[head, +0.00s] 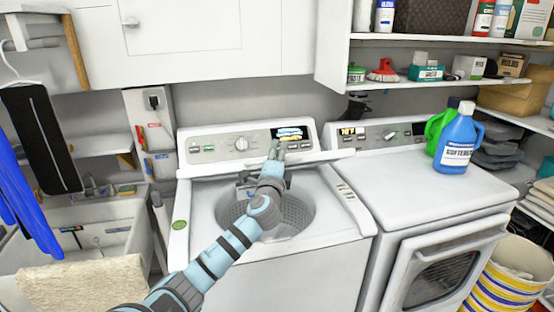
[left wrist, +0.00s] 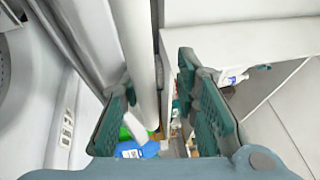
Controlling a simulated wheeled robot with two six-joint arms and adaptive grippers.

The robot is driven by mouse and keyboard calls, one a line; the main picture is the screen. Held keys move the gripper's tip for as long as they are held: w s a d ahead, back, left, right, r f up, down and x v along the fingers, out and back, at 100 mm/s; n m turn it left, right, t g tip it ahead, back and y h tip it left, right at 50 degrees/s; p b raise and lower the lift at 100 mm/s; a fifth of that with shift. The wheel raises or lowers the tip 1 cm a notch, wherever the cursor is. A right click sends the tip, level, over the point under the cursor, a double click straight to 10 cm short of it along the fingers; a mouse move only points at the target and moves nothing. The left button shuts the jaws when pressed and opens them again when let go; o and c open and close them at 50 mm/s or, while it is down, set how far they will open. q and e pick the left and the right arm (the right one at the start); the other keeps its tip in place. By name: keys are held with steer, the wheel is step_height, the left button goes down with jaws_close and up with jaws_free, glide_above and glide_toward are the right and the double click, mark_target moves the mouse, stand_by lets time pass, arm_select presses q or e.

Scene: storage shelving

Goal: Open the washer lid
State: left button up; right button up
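The washer (head: 330,260) stands in the middle of the head view. Its lid (head: 315,158) is raised, seen nearly edge-on in front of the control panel, and the drum (head: 298,212) shows below it. My left arm reaches across the opening, with my left gripper (head: 277,150) at the lid's upper edge. In the left wrist view my left gripper (left wrist: 158,105) has its fingers spread. A long white edge, apparently the lid (left wrist: 138,55), runs between them, nearer the left finger; contact is unclear. My right gripper is not in view.
A dryer (head: 430,190) stands right of the washer, with blue (head: 458,140) and green (head: 436,125) bottles on top. A white cabinet (head: 190,35) and a shelf (head: 450,80) hang above. A sink (head: 90,240) is at left, a striped basket (head: 510,275) at lower right.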

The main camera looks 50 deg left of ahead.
arm_select(q)
steer(key=s+p, duration=0.1)
steer(key=s, duration=0.2)
steer(key=shift+r, duration=0.2)
steer(key=r+p+v, duration=0.2)
steer(key=p+v, duration=0.2)
steer(key=v, duration=1)
steer(key=shift+s+d+r, duration=0.2)
steer(key=shift+d+r, duration=0.05)
steer(key=shift+d, duration=0.3)
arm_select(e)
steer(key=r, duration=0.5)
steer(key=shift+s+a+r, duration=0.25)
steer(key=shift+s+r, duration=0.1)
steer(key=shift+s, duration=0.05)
arm_select(q)
steer(key=shift+p, duration=0.35)
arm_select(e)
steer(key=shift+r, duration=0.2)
